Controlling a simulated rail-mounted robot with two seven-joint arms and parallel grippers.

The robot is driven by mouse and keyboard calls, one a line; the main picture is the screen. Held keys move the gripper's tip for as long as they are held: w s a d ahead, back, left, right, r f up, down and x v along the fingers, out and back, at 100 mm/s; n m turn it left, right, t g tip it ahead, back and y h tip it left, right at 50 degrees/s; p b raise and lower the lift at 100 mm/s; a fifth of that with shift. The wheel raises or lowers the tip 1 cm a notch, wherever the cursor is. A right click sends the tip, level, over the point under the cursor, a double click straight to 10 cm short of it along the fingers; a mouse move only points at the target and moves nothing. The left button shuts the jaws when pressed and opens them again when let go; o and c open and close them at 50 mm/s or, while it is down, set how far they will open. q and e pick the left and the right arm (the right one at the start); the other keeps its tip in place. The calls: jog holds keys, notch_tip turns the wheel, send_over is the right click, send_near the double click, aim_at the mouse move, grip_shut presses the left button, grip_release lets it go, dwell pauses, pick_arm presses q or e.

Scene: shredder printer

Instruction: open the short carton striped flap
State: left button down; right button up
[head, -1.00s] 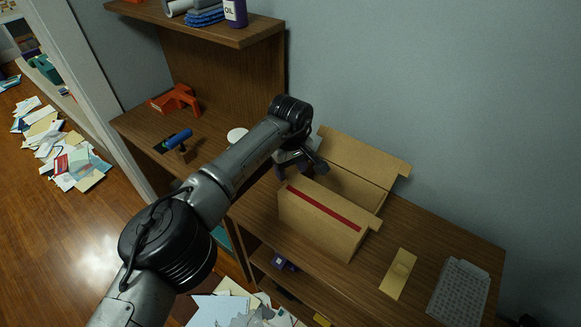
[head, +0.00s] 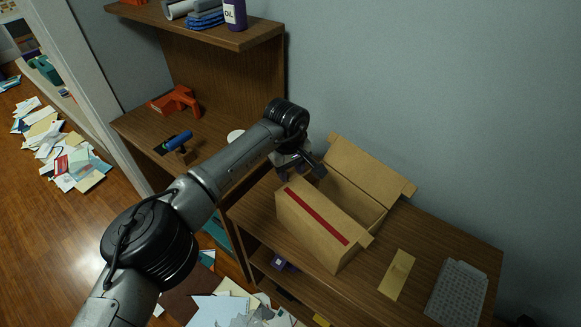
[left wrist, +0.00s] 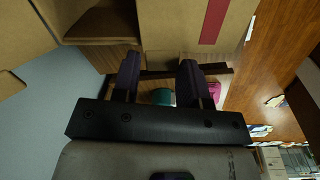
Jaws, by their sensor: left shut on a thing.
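The short carton (head: 312,228) is a brown cardboard box on the wooden desk, open at the top. A red stripe (head: 318,215) runs along its near long side. A plain flap (head: 372,163) stands tilted outward along the back. My left gripper (head: 304,163) is at the carton's left end, shut on part of its cardboard. In the left wrist view the fingers (left wrist: 160,72) are a little apart at the carton's edge, with the red-striped panel (left wrist: 213,20) above right. The exact edge between the fingers is hard to make out. My right gripper is not in view.
A tan plate (head: 397,274) and a white keyboard-like object (head: 457,292) lie right of the carton. A blue-handled stamp (head: 177,143) and an orange tool (head: 175,101) stand on the left desk part. The wall is close behind. Papers litter the floor.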

pick_arm(q)
jog(key=shift+s+a+r+t+h, duration=0.1)
jog(key=shift+a+r+t+h, duration=0.2)
jog(key=shift+t, duration=0.1)
jog(key=shift+s+a+r+t+h, duration=0.1)
jog(key=shift+r+t+h, duration=0.1)
jog(key=shift+t+h, duration=0.2)
jog(key=shift+s+a+r+t+h+b, duration=0.35)
jog(key=shift+s+r+t+h+b, duration=0.1)
jog(key=shift+t+h+b, duration=0.4)
jog(key=shift+r, duration=0.2)
jog(key=shift+d, duration=0.1)
jog(key=shift+s+a+r+t+h+b, duration=0.2)
jog(key=shift+t+h+b, duration=0.15)
jog(key=shift+t+b, duration=0.2)
dwell(0.4)
dwell(0.5)
